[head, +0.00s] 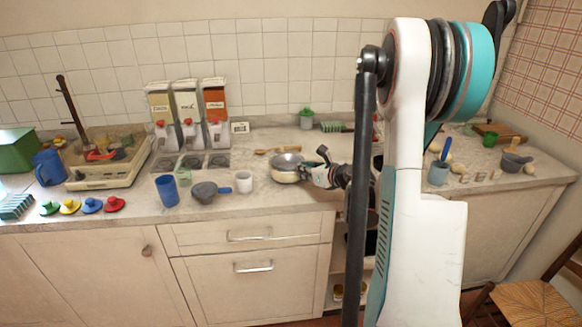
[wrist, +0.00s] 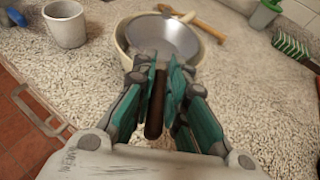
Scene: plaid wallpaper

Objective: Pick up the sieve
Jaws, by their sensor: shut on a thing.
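The sieve (wrist: 168,35) has a round silver bowl and a dark brown handle. Its bowl rests in or over a cream bowl (wrist: 122,42) on the counter. In the head view, the sieve (head: 287,160) and the cream bowl (head: 284,177) are at the middle of the counter. My gripper (wrist: 162,80) is shut on the sieve's handle, which shows between its teal fingers. In the head view, my gripper (head: 312,172) reaches the bowl from the right. Whether the sieve is lifted clear of the bowl cannot be told.
A white cup (head: 244,182) stands left of the bowl. A wooden utensil (head: 277,150) lies behind it. A grey pot (head: 208,192) and a blue cup (head: 167,190) stand further left. Dispensers (head: 188,115) stand by the wall. Right of the bowl, my arm covers part of the counter.

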